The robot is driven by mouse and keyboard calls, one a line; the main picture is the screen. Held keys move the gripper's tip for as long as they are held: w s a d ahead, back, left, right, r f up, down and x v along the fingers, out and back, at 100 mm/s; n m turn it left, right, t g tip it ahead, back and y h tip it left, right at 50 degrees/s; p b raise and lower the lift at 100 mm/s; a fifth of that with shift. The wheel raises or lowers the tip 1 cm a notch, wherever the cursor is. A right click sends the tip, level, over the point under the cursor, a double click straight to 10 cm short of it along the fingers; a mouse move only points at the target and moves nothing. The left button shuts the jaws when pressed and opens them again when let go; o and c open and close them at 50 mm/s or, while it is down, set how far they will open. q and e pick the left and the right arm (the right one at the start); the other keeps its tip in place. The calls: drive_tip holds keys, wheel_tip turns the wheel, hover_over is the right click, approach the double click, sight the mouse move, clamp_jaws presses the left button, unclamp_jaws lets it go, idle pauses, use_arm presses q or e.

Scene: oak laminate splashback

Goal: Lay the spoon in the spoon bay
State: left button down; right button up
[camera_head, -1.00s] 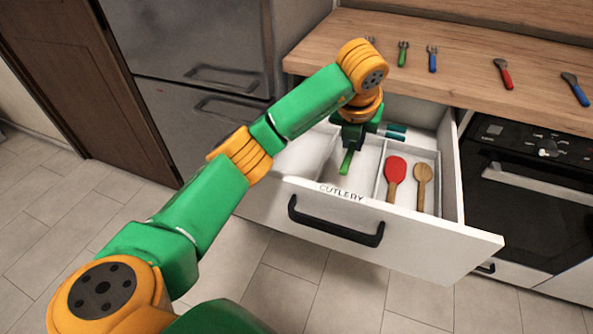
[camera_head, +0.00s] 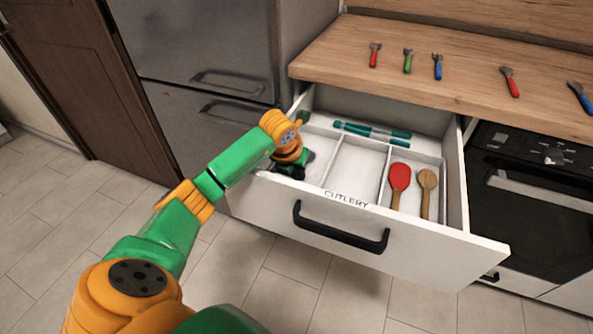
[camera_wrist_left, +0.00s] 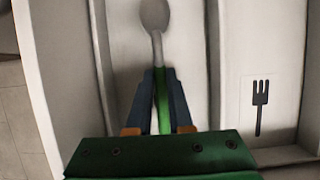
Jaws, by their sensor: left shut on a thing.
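The spoon (camera_wrist_left: 156,14) has a grey bowl and a green handle. My left gripper (camera_wrist_left: 160,80) is shut on its handle, with the bowl pointing away from the gripper. In the head view my left gripper (camera_head: 291,172) is at the left bay (camera_head: 318,170) of the open cutlery drawer (camera_head: 345,208), and the spoon is hidden there. In the left wrist view the spoon lies over a pale bay between two walls. Whether it touches the floor I cannot tell. My right gripper is out of view.
A fork picture (camera_wrist_left: 261,106) marks the bay to the right. The middle bay (camera_head: 357,168) looks empty. A red utensil (camera_head: 400,182) and a wooden spoon (camera_head: 427,185) lie in the right bay, teal-handled items (camera_head: 372,131) at the back. Several utensils lie on the counter (camera_head: 470,85).

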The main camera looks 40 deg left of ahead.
use_arm(q)
drive_tip(key=c, duration=0.8)
unclamp_jaws()
drive_tip(key=shift+r, duration=0.3)
drive_tip(key=p+v, duration=0.1)
drive_tip(key=v, duration=1)
drive_tip(key=shift+s+r, duration=0.15)
drive_tip(key=shift+s, duration=0.1)
